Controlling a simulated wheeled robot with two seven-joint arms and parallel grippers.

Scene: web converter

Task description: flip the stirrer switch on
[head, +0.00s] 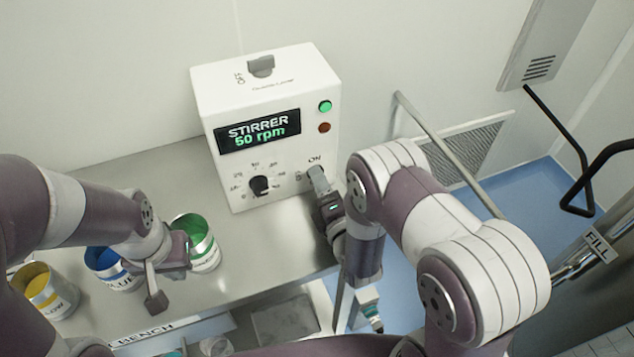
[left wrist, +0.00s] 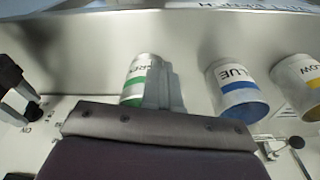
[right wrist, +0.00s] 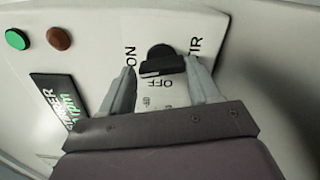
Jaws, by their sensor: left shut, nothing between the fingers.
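The white stirrer box (head: 265,130) stands on the bench, its display reading "STIRRER 50 rpm".
The green can (head: 197,243), blue can (head: 108,268) and yellow can (head: 45,290) stand on the steel bench (head: 275,245). A black dial (head: 259,185), a green lamp (head: 325,106) and a dull red lamp (head: 324,127) are on the box front. A metal rail (head: 440,145) is at right.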

